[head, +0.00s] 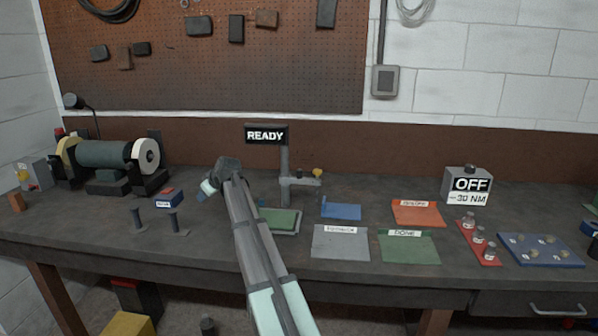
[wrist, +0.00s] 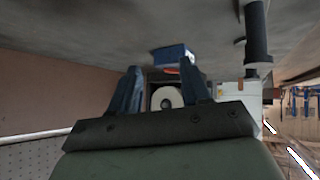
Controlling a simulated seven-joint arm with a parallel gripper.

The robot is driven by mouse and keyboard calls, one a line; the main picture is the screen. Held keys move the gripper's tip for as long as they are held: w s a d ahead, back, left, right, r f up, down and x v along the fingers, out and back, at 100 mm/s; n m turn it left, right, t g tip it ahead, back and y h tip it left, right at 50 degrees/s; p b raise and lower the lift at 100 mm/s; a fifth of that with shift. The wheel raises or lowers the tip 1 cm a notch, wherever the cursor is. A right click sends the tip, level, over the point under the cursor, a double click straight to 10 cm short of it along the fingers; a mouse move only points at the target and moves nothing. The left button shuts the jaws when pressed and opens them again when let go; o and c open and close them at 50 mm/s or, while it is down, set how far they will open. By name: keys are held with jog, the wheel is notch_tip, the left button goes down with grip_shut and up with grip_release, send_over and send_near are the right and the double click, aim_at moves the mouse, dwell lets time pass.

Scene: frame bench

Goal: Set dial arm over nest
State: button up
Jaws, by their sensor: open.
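The dial stand has a grey upright post (head: 284,160) with a black READY sign (head: 266,135) at its top. Its short grey dial arm (head: 301,182) points right from the post, with a yellow knob (head: 317,173) near its end. The nest (head: 288,220), a green block on a grey base, lies in front of the post, partly hidden by my arm. The dial arm is behind and right of the nest, not above it. My gripper (head: 208,187) is left of the stand, turned left; its blue fingers (wrist: 160,72) are apart and empty in the wrist view.
A bench grinder (head: 105,158), a blue box (head: 168,198) and two dark pegs (head: 173,222) stand left. Blue, orange (head: 417,213), grey (head: 340,243) and green (head: 408,247) mats lie right of the nest. An OFF display (head: 468,187) and trays of small parts stand far right.

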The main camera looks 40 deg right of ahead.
jog(key=s+d+r+g+y, duration=0.1)
jog(key=s+d+r+y, duration=0.1)
jog(key=s+d, duration=0.55)
jog(key=s+d+r+y, duration=0.15)
jog(key=s+d, duration=0.25)
jog(key=d, duration=0.7)
jog(key=h, duration=0.1)
send_near(300, 170)
jog(key=shift+n, duration=0.4)
jog(key=x, duration=1)
jog(key=shift+w, duration=0.15)
grip_shut()
